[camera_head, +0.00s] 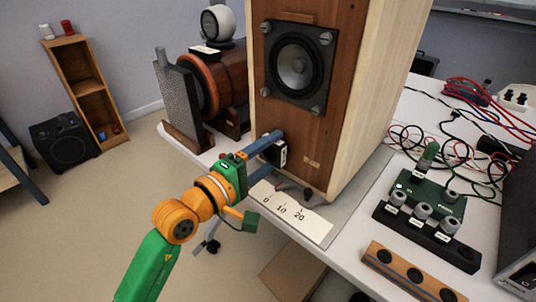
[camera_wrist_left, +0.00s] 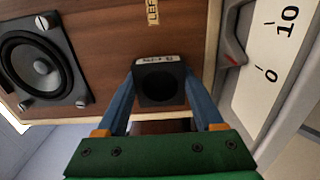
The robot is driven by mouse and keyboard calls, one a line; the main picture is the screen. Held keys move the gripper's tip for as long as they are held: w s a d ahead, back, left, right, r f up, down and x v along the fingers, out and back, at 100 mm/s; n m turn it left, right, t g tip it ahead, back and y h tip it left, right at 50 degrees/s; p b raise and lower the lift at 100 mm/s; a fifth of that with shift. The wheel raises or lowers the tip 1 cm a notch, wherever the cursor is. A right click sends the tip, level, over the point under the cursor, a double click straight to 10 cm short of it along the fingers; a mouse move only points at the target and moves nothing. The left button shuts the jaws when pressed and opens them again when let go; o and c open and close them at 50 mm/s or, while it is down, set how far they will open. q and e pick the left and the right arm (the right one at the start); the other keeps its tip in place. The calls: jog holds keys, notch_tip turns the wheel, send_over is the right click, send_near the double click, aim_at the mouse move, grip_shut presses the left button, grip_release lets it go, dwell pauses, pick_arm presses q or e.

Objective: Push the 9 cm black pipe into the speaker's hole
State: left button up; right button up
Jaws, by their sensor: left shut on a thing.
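The black pipe (camera_head: 280,154) is a short, dark, square-looking tube with a pale label on top. My left gripper (camera_head: 268,146) is shut on it, with a blue finger on each side, at the lower front of the wooden speaker (camera_head: 282,121). In the left wrist view the pipe (camera_wrist_left: 159,83) sits between the fingers (camera_wrist_left: 160,90) with its dark open end facing the camera. The speaker's brown front (camera_wrist_left: 110,35) lies behind it. The hole is not visible, and I cannot tell whether the pipe is partly in it. My right gripper is not in view.
A white scale strip (camera_head: 290,212) lies on the table below the pipe. A green device (camera_head: 428,203) with knobs and a wooden block with holes (camera_head: 412,274) stand at the right. Tangled cables (camera_head: 430,145) lie behind them. A horn-like brown unit (camera_head: 212,82) stands left of the speaker.

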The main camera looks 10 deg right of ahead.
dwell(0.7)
pick_arm(q)
jog(key=o, duration=1.6)
jog(key=shift+c, duration=0.2)
